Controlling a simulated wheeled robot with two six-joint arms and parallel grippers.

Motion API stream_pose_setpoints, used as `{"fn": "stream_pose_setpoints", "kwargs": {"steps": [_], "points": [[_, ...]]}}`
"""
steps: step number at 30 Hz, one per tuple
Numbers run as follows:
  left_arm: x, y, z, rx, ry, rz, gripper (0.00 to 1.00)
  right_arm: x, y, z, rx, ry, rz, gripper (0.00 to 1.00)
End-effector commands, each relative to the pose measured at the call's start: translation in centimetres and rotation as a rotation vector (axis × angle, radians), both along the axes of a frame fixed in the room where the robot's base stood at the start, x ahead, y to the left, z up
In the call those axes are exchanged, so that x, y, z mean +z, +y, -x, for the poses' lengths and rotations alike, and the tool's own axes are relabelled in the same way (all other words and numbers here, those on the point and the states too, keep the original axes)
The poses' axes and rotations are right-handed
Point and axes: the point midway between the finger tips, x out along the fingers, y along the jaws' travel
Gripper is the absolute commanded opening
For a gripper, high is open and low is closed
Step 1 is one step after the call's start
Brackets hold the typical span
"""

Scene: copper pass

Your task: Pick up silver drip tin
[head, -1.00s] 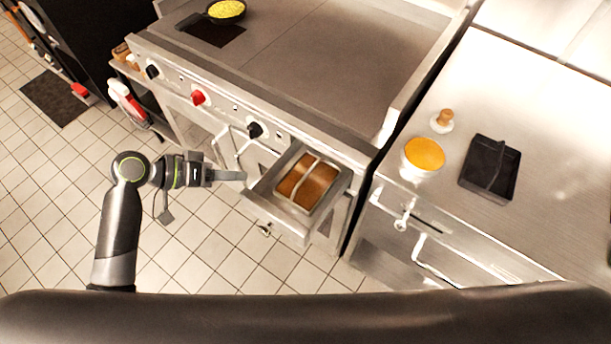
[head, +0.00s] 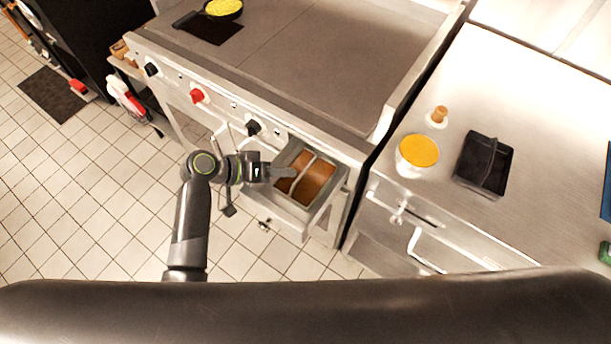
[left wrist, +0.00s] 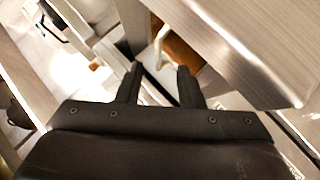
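The silver drip tin (head: 318,183) sits in the pulled-out drawer under the griddle, brown inside, with a pale bar-like handle across its top. My left gripper (head: 292,173) reaches in from the left, its fingertips over the tin near the handle in the head view. In the left wrist view the two fingers (left wrist: 158,80) are spread apart, with the pale handle (left wrist: 161,45) and brown inside beyond them. The gap between fingers and handle cannot be judged. My right gripper is not in view.
The griddle (head: 300,70) and its knobbed front stand above the drawer (head: 283,222). On the right counter are a white tub of orange contents (head: 418,152), a wooden-knobbed item (head: 438,117) and a black tray (head: 470,165).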

Motion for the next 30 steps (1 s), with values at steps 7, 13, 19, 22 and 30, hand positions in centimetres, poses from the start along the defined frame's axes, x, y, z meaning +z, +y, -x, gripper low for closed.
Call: {"fn": "stream_pose_setpoints", "kwargs": {"steps": [7, 13, 19, 22, 30], "points": [[-0.6, -2.3, -1.1, -0.002, 0.002, 0.002, 0.34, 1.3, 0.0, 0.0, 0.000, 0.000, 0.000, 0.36], [-1.9, -3.9, -1.7, 0.001, 0.001, 0.003, 0.34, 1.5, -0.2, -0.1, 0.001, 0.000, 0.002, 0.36], [-2.2, -4.3, -1.8, 0.000, 0.000, 0.000, 0.34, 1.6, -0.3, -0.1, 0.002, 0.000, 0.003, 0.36], [-2.2, -4.3, -1.8, 0.001, -0.001, 0.000, 0.34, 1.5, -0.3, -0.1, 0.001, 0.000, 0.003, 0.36], [-2.2, -4.2, -1.7, 0.001, -0.001, 0.000, 0.02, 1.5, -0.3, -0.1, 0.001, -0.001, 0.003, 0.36]]}}
